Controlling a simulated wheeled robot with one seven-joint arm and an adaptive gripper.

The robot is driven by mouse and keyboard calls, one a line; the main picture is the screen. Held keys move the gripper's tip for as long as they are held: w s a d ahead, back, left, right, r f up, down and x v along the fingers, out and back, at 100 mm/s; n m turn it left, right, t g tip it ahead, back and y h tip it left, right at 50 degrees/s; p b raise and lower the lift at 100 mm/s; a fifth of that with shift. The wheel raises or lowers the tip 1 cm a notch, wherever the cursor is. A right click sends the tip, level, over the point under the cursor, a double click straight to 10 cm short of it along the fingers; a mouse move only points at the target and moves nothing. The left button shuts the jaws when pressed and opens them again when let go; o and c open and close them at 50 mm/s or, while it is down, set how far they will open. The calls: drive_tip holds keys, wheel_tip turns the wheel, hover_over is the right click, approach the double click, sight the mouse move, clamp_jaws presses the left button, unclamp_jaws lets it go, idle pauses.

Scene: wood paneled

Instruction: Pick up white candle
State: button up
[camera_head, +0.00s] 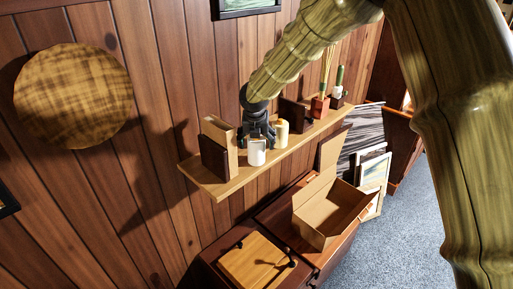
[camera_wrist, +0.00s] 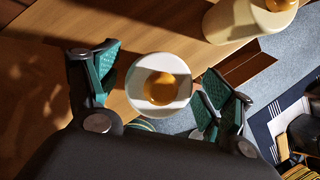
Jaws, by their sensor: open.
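The white candle (camera_head: 257,153) is a short white cylinder standing upright on the wooden wall shelf (camera_head: 232,182), near its front edge. In the wrist view the white candle (camera_wrist: 146,97) shows from above as a round white rim with an orange centre. My gripper (camera_head: 260,138) is over the shelf at the candle. In the wrist view my gripper (camera_wrist: 162,87) is open, with one green-padded finger on each side of the candle and gaps between. A cream candle (camera_head: 282,134) stands to the right; it also shows in the wrist view (camera_wrist: 236,22).
Upright books (camera_head: 215,155) stand left of the candle. A dark block (camera_head: 294,114) and potted plants (camera_head: 320,107) are farther right on the shelf. Below are an open cardboard box (camera_head: 322,226) and a wooden box (camera_head: 257,265) on a cabinet. The paneled wall is behind.

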drive_tip(key=shift+p+x, duration=0.8)
drive_tip(key=shift+x, duration=0.95)
drive_tip(key=shift+c, duration=0.3)
drive_tip(key=c, duration=1.2)
drive_tip(key=shift+r, duration=0.1)
wheel_tip(320, 180, up, 10)
drive_tip(key=b, duration=0.4)
